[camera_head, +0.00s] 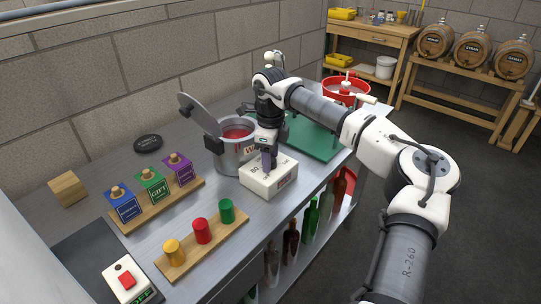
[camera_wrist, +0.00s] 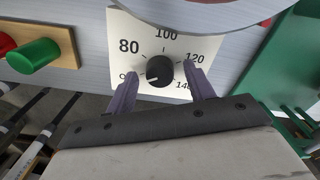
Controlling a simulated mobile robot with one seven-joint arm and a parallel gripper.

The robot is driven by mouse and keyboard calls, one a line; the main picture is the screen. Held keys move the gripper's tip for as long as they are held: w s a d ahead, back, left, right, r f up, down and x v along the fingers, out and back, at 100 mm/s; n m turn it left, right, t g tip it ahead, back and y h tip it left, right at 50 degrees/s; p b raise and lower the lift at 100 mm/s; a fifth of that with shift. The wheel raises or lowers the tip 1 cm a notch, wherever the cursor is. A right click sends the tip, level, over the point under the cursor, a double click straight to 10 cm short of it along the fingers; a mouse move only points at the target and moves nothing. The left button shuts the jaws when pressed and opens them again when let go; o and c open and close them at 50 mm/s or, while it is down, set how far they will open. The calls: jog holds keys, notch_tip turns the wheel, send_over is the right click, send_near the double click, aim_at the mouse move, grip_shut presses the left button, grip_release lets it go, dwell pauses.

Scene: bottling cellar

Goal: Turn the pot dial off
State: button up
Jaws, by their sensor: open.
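The dial is a black round knob (camera_wrist: 160,71) on a white box (camera_head: 269,179), in front of the steel pot (camera_head: 228,161). In the wrist view its white face shows 80, 100, 120 and 140, with a partly hidden label starting with O at the left. A small light mark shows at the knob's lower left; its exact heading is hard to tell. My gripper (camera_wrist: 161,78) is open, one purple finger on each side of the knob, with gaps visible. In the head view my gripper (camera_head: 268,160) hides the knob.
The pot holds something red, and its lid (camera_head: 201,115) is tilted open. A green mat (camera_head: 315,140) and a red bucket (camera_head: 346,90) are to the right. Colored boxes and a board with red, green and yellow stoppers (camera_head: 202,245) are at the left front. Bottles stand below the counter.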

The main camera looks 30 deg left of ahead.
notch_tip(320, 180, up, 14)
jog(key=b, duration=0.2)
jog(key=shift+f, duration=0.15)
dwell(0.6)
